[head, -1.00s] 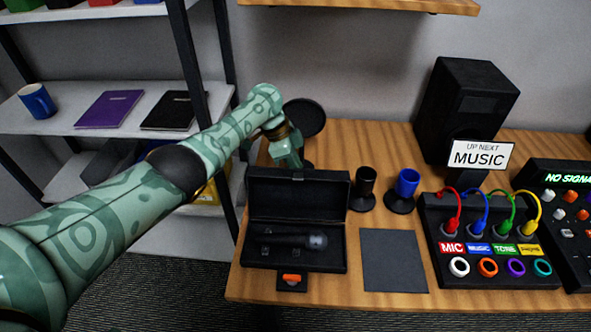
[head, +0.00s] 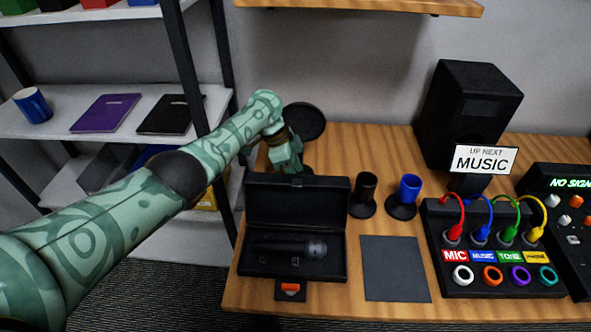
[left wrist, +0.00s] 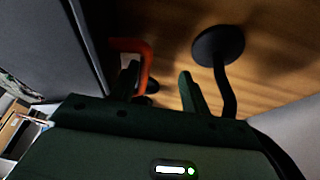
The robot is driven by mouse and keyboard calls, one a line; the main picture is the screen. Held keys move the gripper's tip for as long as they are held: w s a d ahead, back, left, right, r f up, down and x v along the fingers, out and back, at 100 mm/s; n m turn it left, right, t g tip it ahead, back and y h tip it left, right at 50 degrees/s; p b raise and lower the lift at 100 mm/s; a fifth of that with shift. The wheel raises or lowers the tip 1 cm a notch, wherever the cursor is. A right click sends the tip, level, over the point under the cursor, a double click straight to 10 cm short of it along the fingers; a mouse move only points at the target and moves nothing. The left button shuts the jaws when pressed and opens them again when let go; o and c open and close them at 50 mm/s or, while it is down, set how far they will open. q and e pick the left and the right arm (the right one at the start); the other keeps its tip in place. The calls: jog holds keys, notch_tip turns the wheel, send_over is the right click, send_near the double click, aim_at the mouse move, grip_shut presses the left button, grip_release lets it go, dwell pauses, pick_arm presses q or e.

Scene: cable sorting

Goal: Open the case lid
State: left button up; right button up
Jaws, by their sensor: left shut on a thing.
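The black case (head: 345,262) stands on the table with its lid (head: 297,202) raised, about upright at the back edge. A dark microphone (head: 290,248) lies inside. An orange latch (head: 290,288) shows at the case's front. My left gripper (head: 287,158) is just behind the lid's top edge, its fingertips hidden there in the head view. In the left wrist view, my left gripper (left wrist: 160,88) has one finger at an orange loop handle (left wrist: 145,60) beside a dark panel (left wrist: 60,45). It is shut on that handle, though the contact is dim. My right gripper is not in view.
A round black stand (head: 303,121) is behind the left gripper. Black (head: 364,187) and blue (head: 409,187) cup holders stand right of the lid. A dark mat (head: 394,268) and a cable box (head: 487,290) lie farther right. A shelf unit (head: 95,128) is at left.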

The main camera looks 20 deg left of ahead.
pick_arm(q)
jog(key=shift+a, duration=0.15)
